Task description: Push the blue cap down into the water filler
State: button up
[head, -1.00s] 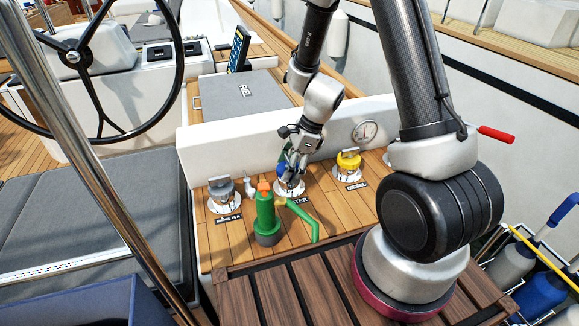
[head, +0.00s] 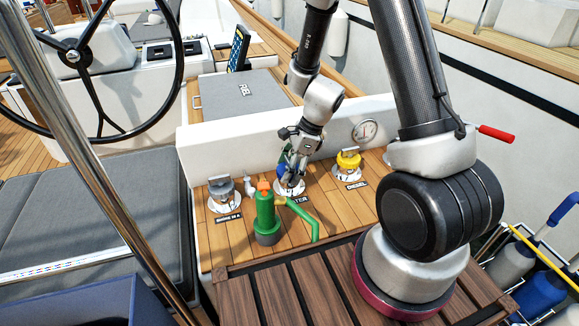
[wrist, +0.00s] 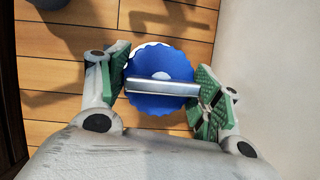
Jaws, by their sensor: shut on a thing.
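The blue cap (wrist: 160,108) has a scalloped edge and a silver bar across its top, and it fills the middle of the wrist view. My gripper (wrist: 160,90) is shut on it, with a green-padded finger at each side. In the head view my gripper (head: 292,178) points down over the middle fitting, the water filler (head: 290,187), whose label is partly hidden and reads "TER". The blue cap is mostly hidden there by my fingers. I cannot tell how deep the cap sits in the filler.
A grey-capped filler (head: 222,193) stands to the left and a yellow-capped diesel filler (head: 348,164) to the right. A white coaming wall (head: 240,146) rises behind.

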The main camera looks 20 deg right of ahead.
jog(key=shift+f, duration=0.2)
jog(key=o, duration=0.9)
jog(key=shift+c, duration=0.2)
jog(key=shift+r, duration=0.1)
jog(key=v, duration=1)
jog(key=shift+r, duration=0.35)
jog(key=shift+d, duration=0.15)
